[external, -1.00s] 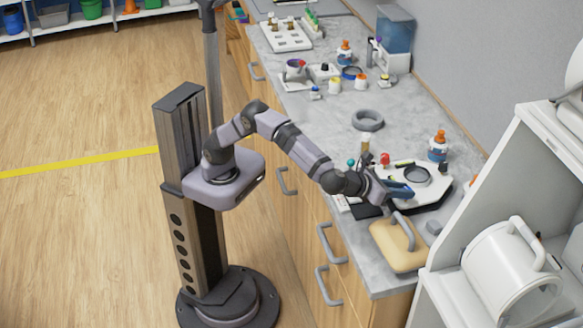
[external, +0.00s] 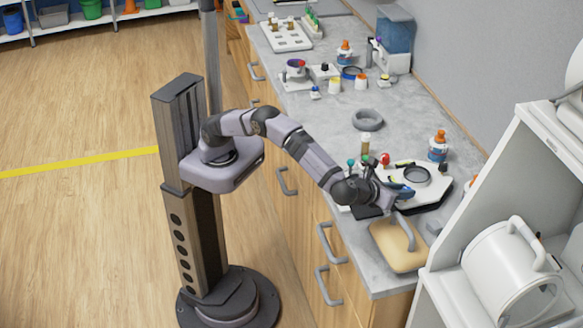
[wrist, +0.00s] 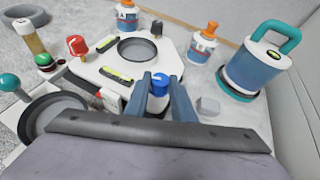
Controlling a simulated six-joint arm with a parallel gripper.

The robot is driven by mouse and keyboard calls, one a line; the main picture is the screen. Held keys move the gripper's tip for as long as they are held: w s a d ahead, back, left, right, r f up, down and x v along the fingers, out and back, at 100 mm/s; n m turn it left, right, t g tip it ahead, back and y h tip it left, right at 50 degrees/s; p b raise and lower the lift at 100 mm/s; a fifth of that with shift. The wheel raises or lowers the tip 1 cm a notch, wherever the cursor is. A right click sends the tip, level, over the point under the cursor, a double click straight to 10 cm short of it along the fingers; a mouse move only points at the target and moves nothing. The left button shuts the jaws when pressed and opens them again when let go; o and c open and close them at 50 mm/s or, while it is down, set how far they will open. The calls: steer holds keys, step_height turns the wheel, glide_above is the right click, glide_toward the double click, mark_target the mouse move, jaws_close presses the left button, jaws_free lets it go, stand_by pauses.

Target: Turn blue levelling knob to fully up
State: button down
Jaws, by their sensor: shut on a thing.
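The blue levelling knob (wrist: 159,85) sits at the near corner of the white levelling platform (wrist: 178,58) in the wrist view. My gripper (wrist: 159,82) is shut on the blue knob, with one blue-grey finger on each side of it. In the external view my gripper (external: 402,191) reaches over the near edge of the platform (external: 436,196) and hides the blue knob. Whatever mark shows the knob's height is too small to read.
A red knob (wrist: 76,45), a black knob (wrist: 157,28), two yellow-green spirit levels (wrist: 116,76) and a dark round dish (wrist: 137,48) are on the platform. A tan block with a grey handle (external: 398,246) lies nearby.

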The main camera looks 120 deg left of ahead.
steer(key=c, duration=1.5)
jaws_free()
steer(key=shift+a, duration=0.1)
steer(key=shift+b+v, duration=0.5)
steer(key=shift+v, duration=3.2)
